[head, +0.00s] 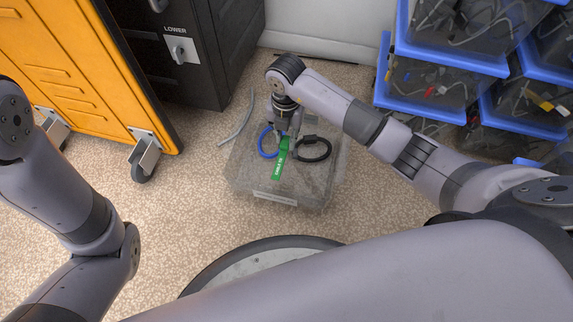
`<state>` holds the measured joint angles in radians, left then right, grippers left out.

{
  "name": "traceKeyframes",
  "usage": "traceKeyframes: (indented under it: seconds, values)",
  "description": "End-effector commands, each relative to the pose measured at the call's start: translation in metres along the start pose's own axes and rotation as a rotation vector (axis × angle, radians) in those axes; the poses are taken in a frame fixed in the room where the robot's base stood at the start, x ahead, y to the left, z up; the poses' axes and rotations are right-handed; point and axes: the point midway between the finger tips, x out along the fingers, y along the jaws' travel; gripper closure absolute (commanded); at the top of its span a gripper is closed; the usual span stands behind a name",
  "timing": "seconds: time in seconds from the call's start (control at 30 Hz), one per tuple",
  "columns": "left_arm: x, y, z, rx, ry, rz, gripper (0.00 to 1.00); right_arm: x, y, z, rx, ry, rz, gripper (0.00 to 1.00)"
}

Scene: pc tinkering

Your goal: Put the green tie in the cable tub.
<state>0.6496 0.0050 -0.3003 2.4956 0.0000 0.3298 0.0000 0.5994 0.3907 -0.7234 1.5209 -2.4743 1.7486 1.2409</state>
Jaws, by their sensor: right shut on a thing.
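The green tie (279,163), a flat strip with white lettering, hangs from my right gripper (285,138), which is shut on it. The gripper points down over the clear cable tub (275,199) on the floor. The tie's lower end overlaps the tub's interior; I cannot tell whether it touches the bottom. A blue cable loop (267,143) and a black cable loop (316,151) show on either side of the tie, over the tub. The gripper hides the upper end of the tie. My left arm is in view at the left, but its gripper is not.
Clear bins with blue rims (440,62), full of cables, are stacked at the right. An orange wheeled cabinet (100,75) and a black cabinet (205,75) stand at the upper left. A grey cable (238,120) lies on the floor beside the tub. Floor left of the tub is clear.

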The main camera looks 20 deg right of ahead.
Motion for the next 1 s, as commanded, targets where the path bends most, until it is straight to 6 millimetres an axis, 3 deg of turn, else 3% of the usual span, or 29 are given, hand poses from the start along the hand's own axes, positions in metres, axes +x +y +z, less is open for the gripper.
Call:
traceKeyframes:
  seconds: [0.03,0.1,0.3,0.57,0.8,1.0]
  values:
    - [-0.003,0.004,-0.012,0.003,0.031,0.010,0.60,0.021,0.000,-0.001,0.001,0.002,-0.002,0.91]
    - [-0.013,0.006,-0.015,0.004,0.028,0.010,0.60,0.040,-0.001,-0.001,0.001,0.003,-0.002,0.91]
    - [-0.036,0.011,-0.022,0.004,0.026,0.010,0.60,0.076,0.000,0.000,0.000,0.002,0.000,0.91]
    - [-0.047,0.013,-0.025,0.004,0.026,0.010,0.60,0.093,0.000,0.000,-0.001,0.000,-0.001,0.91]
    - [-0.072,0.018,-0.034,0.004,0.027,0.010,0.60,0.129,0.000,0.000,-0.001,0.000,0.000,0.91]
    - [-0.069,0.017,-0.032,0.003,0.025,0.010,0.60,0.127,0.000,0.000,-0.001,-0.001,0.000,0.91]
